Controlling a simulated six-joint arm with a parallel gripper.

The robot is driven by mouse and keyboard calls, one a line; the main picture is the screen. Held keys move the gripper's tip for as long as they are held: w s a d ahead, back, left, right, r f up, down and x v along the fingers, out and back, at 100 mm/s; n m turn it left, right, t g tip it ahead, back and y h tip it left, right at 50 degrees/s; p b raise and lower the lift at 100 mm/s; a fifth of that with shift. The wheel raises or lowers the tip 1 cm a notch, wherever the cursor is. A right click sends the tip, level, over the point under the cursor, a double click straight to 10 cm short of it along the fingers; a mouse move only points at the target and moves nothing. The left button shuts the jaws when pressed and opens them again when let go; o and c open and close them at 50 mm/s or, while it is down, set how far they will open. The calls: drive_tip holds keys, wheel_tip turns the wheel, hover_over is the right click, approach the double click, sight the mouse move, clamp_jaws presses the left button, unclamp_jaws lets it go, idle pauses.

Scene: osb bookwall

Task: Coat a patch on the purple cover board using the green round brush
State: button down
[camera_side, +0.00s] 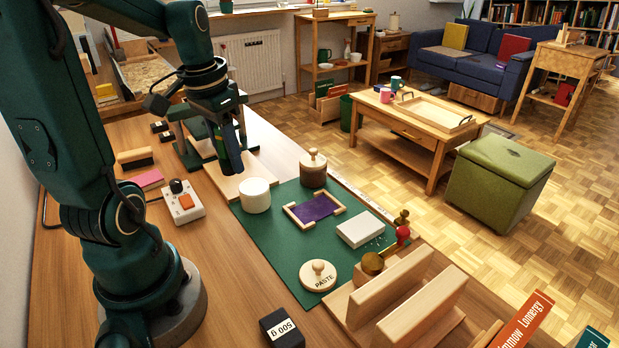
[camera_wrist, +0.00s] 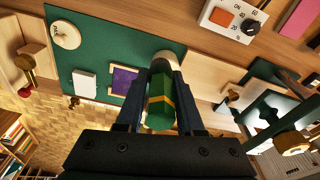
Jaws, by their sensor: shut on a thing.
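My gripper (camera_side: 229,160) is shut on the green round brush (camera_wrist: 159,104), which has a yellow band. In the wrist view the brush is upright between the fingers; in the side view it is largely hidden by them, and its bristle end cannot be made out. The gripper is above the pale wooden board, left of and behind the white round pot (camera_side: 255,196). The purple cover board (camera_side: 314,208) lies on the green mat (camera_side: 275,232) inside a pale wooden corner frame. It also shows in the wrist view (camera_wrist: 124,82). The gripper is well apart from it.
A round lid marked PASTE (camera_side: 318,275) lies on the mat's near side. A lidded brown jar (camera_side: 313,168) stands behind the purple board, a white block (camera_side: 361,229) to its right. A wooden press (camera_side: 405,295) stands front right. A switch box (camera_side: 183,203) sits left.

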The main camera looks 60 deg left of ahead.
approach(257, 184)
drive_tip(key=r, duration=0.1)
drive_tip(key=shift+w+f, duration=0.2)
drive_tip(key=shift+f, duration=1.4)
drive_tip(key=shift+w+f, duration=0.25)
drive_tip(key=shift+f, duration=1.35)
drive_tip(key=shift+f, duration=0.6)
drive_tip(key=shift+r, duration=0.15)
wheel_tip(257, 184, up, 7)
idle(0.4)
idle(0.4)
